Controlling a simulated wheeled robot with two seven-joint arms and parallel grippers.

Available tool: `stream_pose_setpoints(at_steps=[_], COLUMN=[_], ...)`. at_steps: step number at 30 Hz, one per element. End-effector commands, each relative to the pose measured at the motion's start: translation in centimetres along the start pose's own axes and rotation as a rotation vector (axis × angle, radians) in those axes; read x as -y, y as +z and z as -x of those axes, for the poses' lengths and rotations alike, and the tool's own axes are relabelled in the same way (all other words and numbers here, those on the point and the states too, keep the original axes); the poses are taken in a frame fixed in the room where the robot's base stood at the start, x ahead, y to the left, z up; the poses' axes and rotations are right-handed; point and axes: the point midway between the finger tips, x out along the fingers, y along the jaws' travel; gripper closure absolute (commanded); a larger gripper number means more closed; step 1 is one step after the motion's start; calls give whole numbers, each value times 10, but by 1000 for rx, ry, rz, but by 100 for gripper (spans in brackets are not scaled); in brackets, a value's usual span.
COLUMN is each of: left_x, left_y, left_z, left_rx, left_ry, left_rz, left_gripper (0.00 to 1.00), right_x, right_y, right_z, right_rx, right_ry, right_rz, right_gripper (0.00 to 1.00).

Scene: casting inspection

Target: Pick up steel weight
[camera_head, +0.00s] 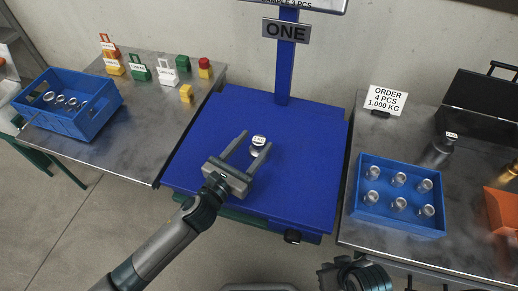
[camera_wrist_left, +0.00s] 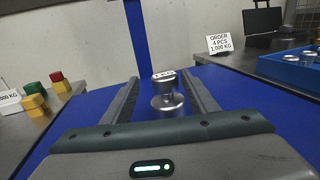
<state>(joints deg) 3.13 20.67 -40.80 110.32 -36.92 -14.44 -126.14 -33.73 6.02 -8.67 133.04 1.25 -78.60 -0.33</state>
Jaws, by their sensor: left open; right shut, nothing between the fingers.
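A steel weight (camera_head: 258,142) with a white label on top stands upright on the blue scale platform (camera_head: 225,115). It also shows in the left wrist view (camera_wrist_left: 166,104), between the two fingers. My left gripper (camera_head: 256,140) is open, with one finger on each side of the weight near the fingertips. I see no finger clearly closed on it. My right gripper (camera_head: 355,277) is at the bottom edge, away from the weight, shut and empty; its fingertips are hard to make out.
A blue crate (camera_head: 400,222) with several metal pieces sits on the right table beside an order sign (camera_head: 386,100) and another labelled metal cylinder (camera_head: 440,147). A blue bin (camera_head: 88,122) and coloured blocks (camera_head: 140,70) are on the left table. The scale column (camera_head: 287,60) rises behind.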

Motion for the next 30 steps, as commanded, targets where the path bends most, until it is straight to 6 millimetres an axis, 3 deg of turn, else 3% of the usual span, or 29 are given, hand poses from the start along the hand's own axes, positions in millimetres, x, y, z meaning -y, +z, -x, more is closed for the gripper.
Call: stream_pose_setpoints(at_steps=[17, 30], left_x=[1, 8], left_y=[1, 2], left_z=[-13, -58], left_rx=[0, 0], left_ry=[0, 0], left_rz=[1, 1], left_gripper=[46, 46], right_x=[-1, -1], right_y=[0, 1], right_z=[0, 0], right_rx=[2, 3], right_ry=[1, 2], right_rz=[-1, -1], right_gripper=[100, 100])
